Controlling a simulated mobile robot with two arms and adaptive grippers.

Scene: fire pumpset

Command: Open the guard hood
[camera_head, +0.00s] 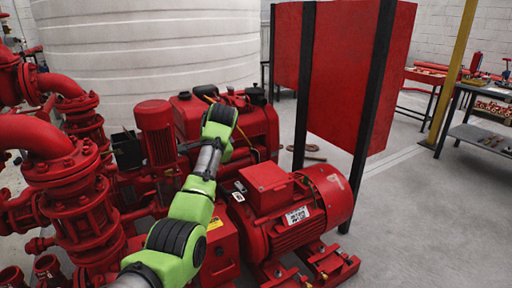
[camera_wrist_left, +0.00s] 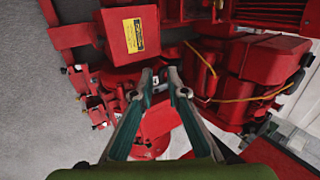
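A red box-shaped cover with a yellow label, which looks like the guard hood (camera_head: 222,250), sits beside the red motor (camera_head: 300,205) in the head view, partly hidden by my left arm. A red box with a yellow label also shows at the upper left of the left wrist view (camera_wrist_left: 125,38); it looks closed. My left gripper (camera_wrist_left: 162,76) is open, with its two fingers apart and nothing held between them. Red pump parts lie beyond the fingers, and the labelled box is apart from them. In the head view the fingers are hidden behind my arm. My right gripper is not in view.
Red pipes and valves (camera_head: 75,190) crowd the left. A red engine block (camera_head: 250,120) with a yellow cable stands behind my arm. A tall red panel (camera_head: 355,75) on black posts stands behind the motor. The floor (camera_head: 440,215) at right is clear.

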